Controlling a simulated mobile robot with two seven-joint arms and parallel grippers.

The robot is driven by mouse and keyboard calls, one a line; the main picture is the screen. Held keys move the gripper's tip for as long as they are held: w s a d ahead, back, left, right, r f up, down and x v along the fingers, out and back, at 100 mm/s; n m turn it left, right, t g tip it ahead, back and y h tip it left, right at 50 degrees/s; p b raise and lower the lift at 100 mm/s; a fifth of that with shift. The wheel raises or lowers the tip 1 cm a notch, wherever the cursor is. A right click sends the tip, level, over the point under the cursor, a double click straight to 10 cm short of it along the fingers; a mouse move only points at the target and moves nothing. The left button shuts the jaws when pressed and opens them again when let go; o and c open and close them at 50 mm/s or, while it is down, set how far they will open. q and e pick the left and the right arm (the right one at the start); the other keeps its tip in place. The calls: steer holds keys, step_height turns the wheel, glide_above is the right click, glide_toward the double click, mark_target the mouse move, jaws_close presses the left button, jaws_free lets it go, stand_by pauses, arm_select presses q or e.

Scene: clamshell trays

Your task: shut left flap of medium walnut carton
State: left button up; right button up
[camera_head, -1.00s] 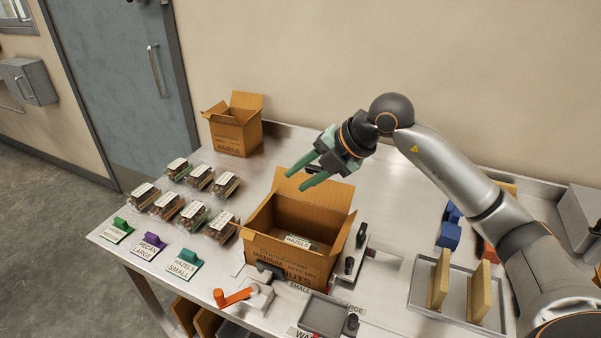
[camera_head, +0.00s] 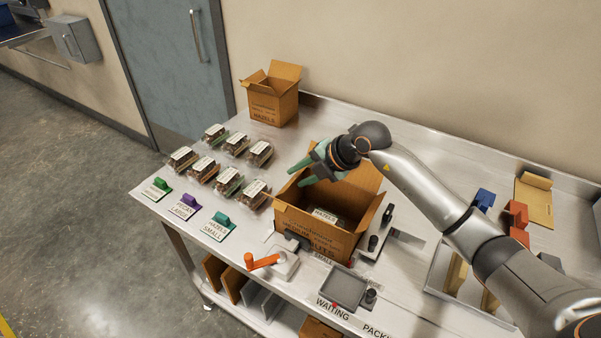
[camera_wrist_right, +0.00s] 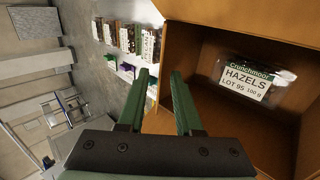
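The open walnut carton (camera_head: 312,232) stands in a fixture near the table's front edge, with "MEDIUM" and part of "NUTS" printed on its front. A clamshell labelled HAZELS (camera_head: 325,215) lies inside; it also shows in the right wrist view (camera_wrist_right: 246,82). The carton's back flap stands up and its right flap leans outward. Its left flap is hard to make out in the head view. My right gripper (camera_head: 306,173) has green fingers, open and empty, over the carton's left back part. In the right wrist view the fingers (camera_wrist_right: 160,95) are apart beside the carton. My left gripper is not in view.
A second open carton (camera_head: 270,102) stands at the back left.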

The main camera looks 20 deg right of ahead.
steer(key=shift+w+a+f, duration=0.1)
steer(key=shift+w+f, duration=0.05)
steer(key=shift+f, duration=0.05)
jaws_close()
stand_by(1.4)
